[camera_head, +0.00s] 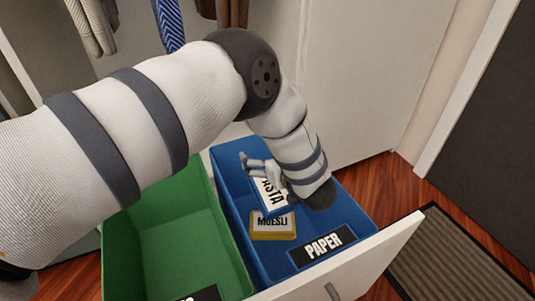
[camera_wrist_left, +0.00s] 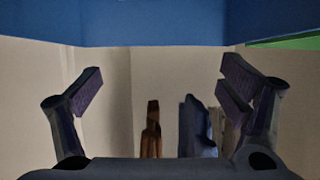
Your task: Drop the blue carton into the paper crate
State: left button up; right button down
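The paper crate (camera_head: 230,185) is a blue bin with a black PAPER label on its front. Inside it lies a carton with a white PASTA label (camera_head: 272,192), probably the blue carton; its sides blend with the blue crate and my gripper partly covers it. My left gripper (camera_head: 256,165) is over the crate beside this carton. In the left wrist view the left gripper (camera_wrist_left: 163,85) has its fingers spread wide with nothing between them. My right gripper is in neither view.
A yellow MUESLI carton (camera_head: 273,228) also lies in the paper crate. A green crate (camera_head: 122,245) stands close on the left. A white drawer front (camera_head: 350,265) runs along the near side. Clothes hang at the back; a striped mat (camera_head: 455,260) lies at right.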

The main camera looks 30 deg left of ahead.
pick_arm(q)
jog(key=v, duration=1.2)
jog(key=shift+r, duration=0.15)
